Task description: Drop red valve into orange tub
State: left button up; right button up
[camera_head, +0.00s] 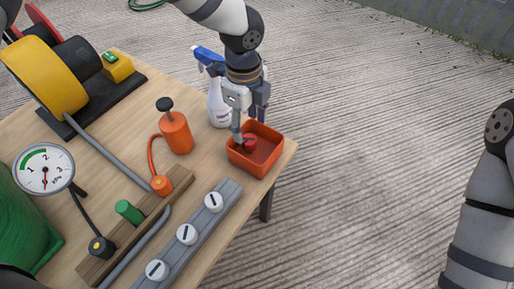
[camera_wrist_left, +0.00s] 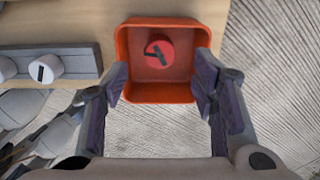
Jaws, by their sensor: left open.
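The orange tub (camera_head: 265,164) stands at the right corner of the wooden table. The red valve (camera_head: 249,142), a round red knob with a dark bar on top, is inside the tub. In the left wrist view the valve (camera_wrist_left: 159,54) lies near the middle of the tub (camera_wrist_left: 160,92), with the tub walls around it. My left gripper (camera_head: 242,140) is above the tub, its fingers pointing down. In the left wrist view the fingers of my left gripper (camera_wrist_left: 162,80) are spread apart, with nothing between them. My right gripper is out of view.
A spray bottle (camera_head: 218,103) stands just behind my left gripper. An orange pump bottle (camera_head: 175,132), a pressure gauge (camera_head: 43,169), a grey rail with white knobs (camera_head: 187,235), a wooden block with a green plug (camera_head: 128,212) and a yellow reel (camera_head: 47,76) crowd the table. Open concrete lies right.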

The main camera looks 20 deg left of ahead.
pick_arm(q)
notch_tip(320, 180, up, 10)
jog(key=shift+s, duration=0.15)
dwell(0.3)
